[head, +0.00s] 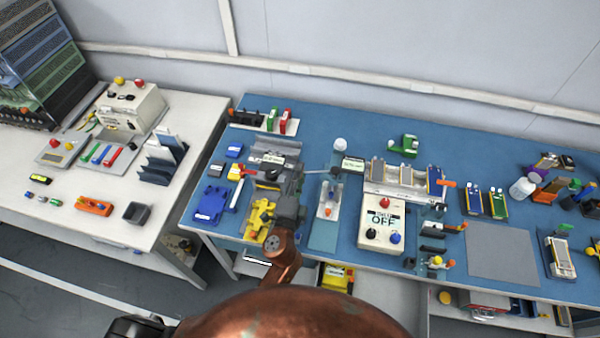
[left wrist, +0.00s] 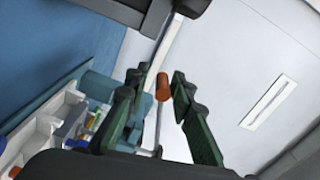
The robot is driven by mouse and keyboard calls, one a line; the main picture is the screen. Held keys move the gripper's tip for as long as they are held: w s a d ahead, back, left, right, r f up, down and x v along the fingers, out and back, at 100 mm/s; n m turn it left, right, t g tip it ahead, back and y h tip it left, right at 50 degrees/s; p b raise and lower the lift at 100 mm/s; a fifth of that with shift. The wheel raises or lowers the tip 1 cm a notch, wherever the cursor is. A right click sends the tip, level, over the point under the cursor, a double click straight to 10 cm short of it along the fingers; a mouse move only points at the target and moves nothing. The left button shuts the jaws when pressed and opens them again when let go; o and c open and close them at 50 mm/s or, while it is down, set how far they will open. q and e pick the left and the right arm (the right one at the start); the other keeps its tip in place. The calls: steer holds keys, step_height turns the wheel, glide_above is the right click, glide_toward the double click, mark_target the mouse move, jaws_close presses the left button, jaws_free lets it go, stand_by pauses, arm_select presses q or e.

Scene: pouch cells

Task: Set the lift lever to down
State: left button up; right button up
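A lever with an orange knob (left wrist: 163,86) and a thin pale rod stands between the fingers of my left gripper (left wrist: 157,92) in the left wrist view. The fingers are apart, with a gap to the right of the knob; I cannot tell whether the left finger touches it. In the head view my left gripper (head: 268,177) reaches over the left part of the blue bench, beside a small orange-red tip (head: 247,171). Another orange handle (head: 448,183) sticks out at the right of the cell station. Lever labels cannot be read. My right gripper is not in view.
A white control box (head: 381,222) reading OFF stands right of my left arm. Blue parts (head: 210,205) and a yellow part (head: 259,218) lie close to the left gripper. A grey mat (head: 502,254) at the right is bare. A white side table (head: 100,222) stands left.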

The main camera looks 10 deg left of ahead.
arm_select(q)
steer(key=shift+o, duration=0.6)
steer(key=shift+r, duration=0.1)
steer(key=s, duration=1.2)
